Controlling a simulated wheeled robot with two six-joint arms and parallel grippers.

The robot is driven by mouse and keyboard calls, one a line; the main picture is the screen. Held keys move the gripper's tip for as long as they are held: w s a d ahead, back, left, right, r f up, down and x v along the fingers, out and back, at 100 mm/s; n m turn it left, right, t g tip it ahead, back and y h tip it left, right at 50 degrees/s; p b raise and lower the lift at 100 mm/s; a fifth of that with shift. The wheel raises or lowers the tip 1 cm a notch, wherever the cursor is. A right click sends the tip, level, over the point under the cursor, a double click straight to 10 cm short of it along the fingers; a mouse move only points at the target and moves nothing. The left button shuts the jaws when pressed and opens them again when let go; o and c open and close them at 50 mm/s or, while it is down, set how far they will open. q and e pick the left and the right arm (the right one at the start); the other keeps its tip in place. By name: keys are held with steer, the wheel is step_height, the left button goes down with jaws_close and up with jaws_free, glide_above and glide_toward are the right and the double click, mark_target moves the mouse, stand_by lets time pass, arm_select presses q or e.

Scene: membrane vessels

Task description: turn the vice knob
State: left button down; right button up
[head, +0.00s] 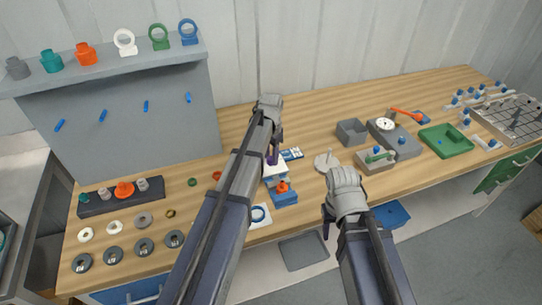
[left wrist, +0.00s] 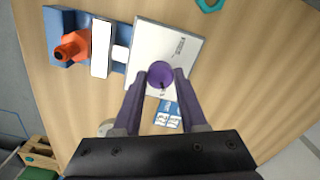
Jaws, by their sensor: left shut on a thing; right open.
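The vice (head: 283,197) stands on the bench in front of me, a blue body with white blocks. It also shows in the left wrist view (left wrist: 69,22), where an orange fitting (left wrist: 72,46) sits at its left end. A round purple knob (left wrist: 160,75) shows over the white plate (left wrist: 180,48) at the vice's other end. My left gripper (left wrist: 158,80) is shut on this knob, one purple finger on each side. In the head view my left gripper (head: 273,153) partly hides it. My right gripper (head: 327,218) is open and empty over the bench's front edge, right of the vice.
A grey disc with a post (head: 327,161), a grey box (head: 351,132) and a green tray (head: 446,140) lie to the right. A grey rack (head: 130,110) with colored fittings stands at the left. Rings (head: 144,246) lie on the bench before it.

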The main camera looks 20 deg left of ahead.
mark_target(271, 158)
arm_select(q)
steer(key=shift+m, duration=0.4)
steer(key=shift+c, duration=2.2)
jaws_free()
steer(key=shift+r, duration=0.1)
step_height(271, 158, up, 8)
steer(key=p, duration=0.8)
steer(key=shift+f, duration=0.2)
